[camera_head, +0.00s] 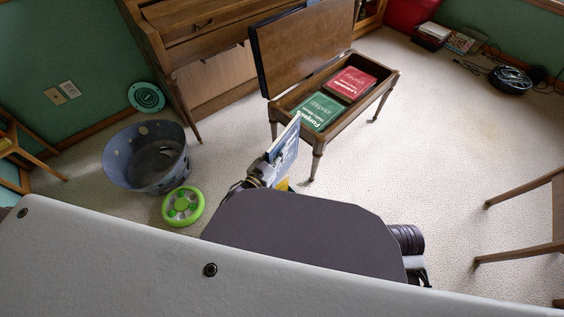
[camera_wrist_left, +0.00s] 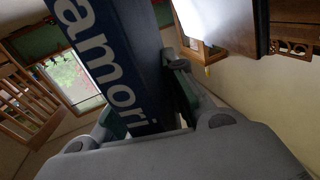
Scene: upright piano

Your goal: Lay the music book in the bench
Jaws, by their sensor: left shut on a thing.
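My left gripper (camera_head: 264,172) is shut on a blue music book (camera_head: 287,143), held upright on edge just in front of the bench's near left corner. In the left wrist view the dark blue book (camera_wrist_left: 110,50) with large white letters stands between the fingers of the left gripper (camera_wrist_left: 150,118). The wooden piano bench (camera_head: 386,84) has its lid (camera_head: 305,48) raised. Inside its box lie a green book (camera_head: 318,112) on the left and a red book (camera_head: 352,82) on the right. My right gripper does not show clearly.
A grey bin (camera_head: 120,160) and a green round object (camera_head: 183,206) stand on the floor to the left. The piano (camera_head: 205,60) is behind the bench. A wooden chair (camera_head: 525,190) is at right. The carpet between bench and chair is clear.

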